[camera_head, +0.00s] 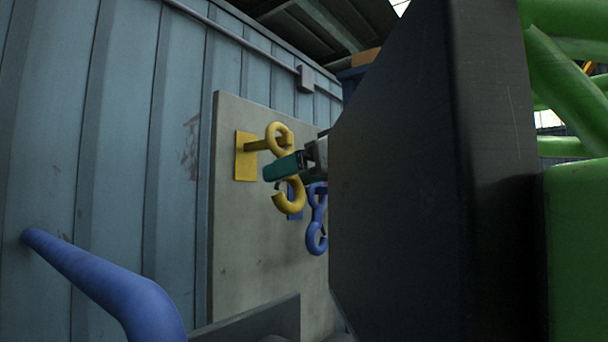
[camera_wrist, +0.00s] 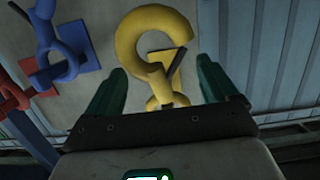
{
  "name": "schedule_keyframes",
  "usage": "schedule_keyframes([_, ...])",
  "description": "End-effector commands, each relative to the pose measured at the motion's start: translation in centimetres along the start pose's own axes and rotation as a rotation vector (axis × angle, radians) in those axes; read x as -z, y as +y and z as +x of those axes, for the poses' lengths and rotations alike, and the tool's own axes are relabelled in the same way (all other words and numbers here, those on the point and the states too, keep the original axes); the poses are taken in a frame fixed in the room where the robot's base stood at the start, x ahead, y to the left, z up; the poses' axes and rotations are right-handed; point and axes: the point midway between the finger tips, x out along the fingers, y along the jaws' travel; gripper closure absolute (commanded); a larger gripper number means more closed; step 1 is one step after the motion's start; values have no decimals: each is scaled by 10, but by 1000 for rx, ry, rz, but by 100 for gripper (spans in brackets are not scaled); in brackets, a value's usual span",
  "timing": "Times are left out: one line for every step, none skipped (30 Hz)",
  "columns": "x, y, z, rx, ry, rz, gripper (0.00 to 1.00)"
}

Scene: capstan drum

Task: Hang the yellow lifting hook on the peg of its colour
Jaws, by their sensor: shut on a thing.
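The yellow lifting hook (camera_head: 289,201) hangs upright in the head view, its eye ring at the top and its open hook end below. My gripper (camera_head: 287,166) is at the hook's middle, shut on it. In the wrist view the hook (camera_wrist: 135,35) shows between the two teal fingers (camera_wrist: 163,78); its eye is partly hidden behind the gripper body. The yellow peg (camera_head: 257,145) juts from a yellow plate (camera_head: 245,160) on the grey board. The ring overlaps the peg's outer end and appears to be around it; whether it bears on the peg I cannot tell.
A blue hook (camera_head: 316,225) hangs just right of the yellow one, on a blue peg; it also shows in the wrist view (camera_wrist: 47,45). Red parts (camera_wrist: 12,88) lie beyond it. The grey board (camera_head: 240,260) stands against a ribbed wall. A blue rail (camera_head: 110,285) is at lower left.

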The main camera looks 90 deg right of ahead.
Motion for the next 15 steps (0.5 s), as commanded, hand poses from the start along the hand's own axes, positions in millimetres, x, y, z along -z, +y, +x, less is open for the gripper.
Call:
schedule_keyframes([1,0,2,0,2,0,72])
schedule_keyframes([1,0,4,0,1,0,72])
schedule_keyframes([1,0,6,0,1,0,72])
schedule_keyframes([2,0,7,0,2,0,72])
schedule_keyframes([2,0,9,1,3,0,72])
schedule_keyframes([0,0,11,1,3,1,72])
schedule_keyframes([0,0,12,1,3,1,72])
schedule_keyframes([-1,0,14,2,3,1,72])
schedule_keyframes([-1,0,15,2,2,1,72])
schedule_keyframes([-2,0,16,2,2,1,72])
schedule_keyframes([-2,0,17,1,2,1,72])
schedule_keyframes([-2,0,18,1,3,1,72])
schedule_keyframes([-2,0,19,1,3,1,72])
schedule_keyframes([-3,0,20,1,3,1,72])
schedule_keyframes([-3,0,21,2,3,1,72])
